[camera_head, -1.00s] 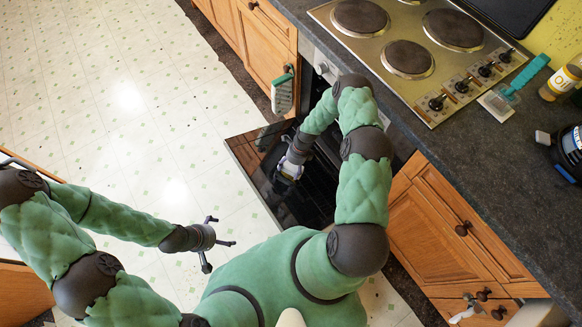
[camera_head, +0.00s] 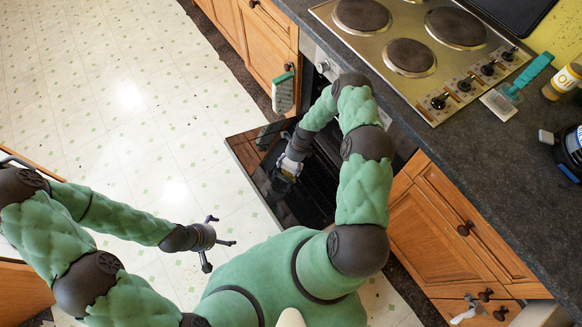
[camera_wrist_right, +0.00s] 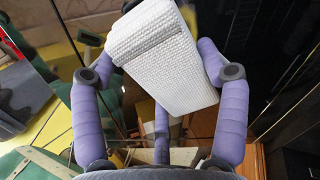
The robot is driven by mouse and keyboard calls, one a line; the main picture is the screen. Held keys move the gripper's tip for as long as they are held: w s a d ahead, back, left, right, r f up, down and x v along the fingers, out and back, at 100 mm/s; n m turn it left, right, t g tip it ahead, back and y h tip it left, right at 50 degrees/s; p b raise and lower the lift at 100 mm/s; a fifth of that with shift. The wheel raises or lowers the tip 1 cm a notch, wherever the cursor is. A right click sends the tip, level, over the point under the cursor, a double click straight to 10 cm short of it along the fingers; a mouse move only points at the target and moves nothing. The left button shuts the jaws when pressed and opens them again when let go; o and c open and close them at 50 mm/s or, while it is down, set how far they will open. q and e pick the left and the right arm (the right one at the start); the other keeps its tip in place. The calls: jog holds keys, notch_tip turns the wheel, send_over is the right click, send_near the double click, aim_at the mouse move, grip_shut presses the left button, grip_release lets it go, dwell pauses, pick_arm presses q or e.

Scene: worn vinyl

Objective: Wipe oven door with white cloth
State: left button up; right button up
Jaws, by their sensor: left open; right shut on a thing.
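The oven door (camera_head: 262,165) is folded down open, its dark glass facing up and reflecting the room. My right gripper (camera_head: 285,175) reaches down over the door glass. In the right wrist view, my right gripper (camera_wrist_right: 160,75) is shut on a folded white textured cloth (camera_wrist_right: 168,60), held between its purple fingers. The glass lies close beyond the cloth; I cannot tell whether the cloth touches it. In the head view the cloth is mostly hidden by the hand. My left gripper (camera_head: 222,238) is open and empty above the floor, left of the door.
A stove top (camera_head: 420,45) with several hotplates sits on the dark counter (camera_head: 450,140). Wooden cabinets (camera_head: 450,230) flank the oven. The speckled floor (camera_head: 110,130) at left is clear.

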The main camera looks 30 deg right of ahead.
jog(key=shift+w+a+f+b, duration=0.1)
jog(key=shift+w+b, duration=0.9)
jog(key=shift+w, duration=0.5)
jog(key=shift+w+f+b, duration=0.1)
jog(key=shift+w+b, duration=0.85)
jog(key=shift+w, duration=0.5)
jog(key=shift+w+r, duration=0.15)
jog(key=shift+w, duration=0.25)
jog(key=shift+b+x, duration=0.7)
jog(key=shift+x, duration=0.15)
jog(key=shift+s+r+p, duration=0.15)
jog(key=shift+s+p, duration=0.45)
jog(key=shift+s, duration=0.2)
jog(key=shift+s+p, duration=1.05)
jog(key=shift+s, duration=0.8)
jog(key=shift+s+d, duration=0.2)
jog(key=shift+d, duration=0.05)
